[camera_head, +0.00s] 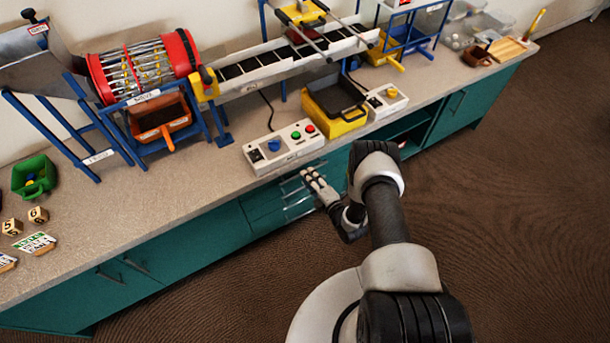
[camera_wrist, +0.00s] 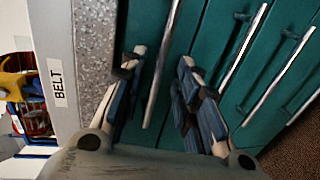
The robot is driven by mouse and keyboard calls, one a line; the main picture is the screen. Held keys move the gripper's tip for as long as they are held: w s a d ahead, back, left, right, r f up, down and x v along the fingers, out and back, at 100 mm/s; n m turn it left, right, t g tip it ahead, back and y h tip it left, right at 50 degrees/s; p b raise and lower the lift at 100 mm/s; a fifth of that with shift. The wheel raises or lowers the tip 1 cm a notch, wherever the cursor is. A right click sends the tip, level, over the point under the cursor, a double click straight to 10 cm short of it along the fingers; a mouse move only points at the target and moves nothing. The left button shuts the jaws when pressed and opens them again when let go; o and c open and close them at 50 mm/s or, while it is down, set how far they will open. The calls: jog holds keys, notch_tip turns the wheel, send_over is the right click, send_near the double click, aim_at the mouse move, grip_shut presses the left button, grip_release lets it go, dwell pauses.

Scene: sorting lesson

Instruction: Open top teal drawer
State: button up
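The teal drawers (camera_head: 262,203) are stacked below the counter edge, all apparently shut, with silver bar handles. In the wrist view, the top drawer's handle (camera_wrist: 165,65) is the bar closest to the speckled counter edge. My gripper (camera_wrist: 160,70) is open, and this bar runs through the gap between its two fingers. I cannot tell whether the fingertips reach past the bar. Two lower handles, one (camera_wrist: 243,50) and another (camera_wrist: 287,75), lie outside the right finger. In the head view my gripper (camera_head: 312,180) is at the drawer fronts and partly hides them.
The speckled counter (camera_head: 215,185) overhangs beside my gripper. A control box (camera_head: 284,147) with coloured buttons stands above the drawers, and a yellow bin (camera_head: 340,122) is behind. Teal cabinet doors (camera_head: 195,245) flank the drawers. The brown floor (camera_head: 510,200) is clear.

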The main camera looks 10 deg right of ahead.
jog(key=shift+b+x, duration=0.5)
jog(key=shift+x, duration=1.5)
jog(key=shift+c, duration=0.3)
grip_shut()
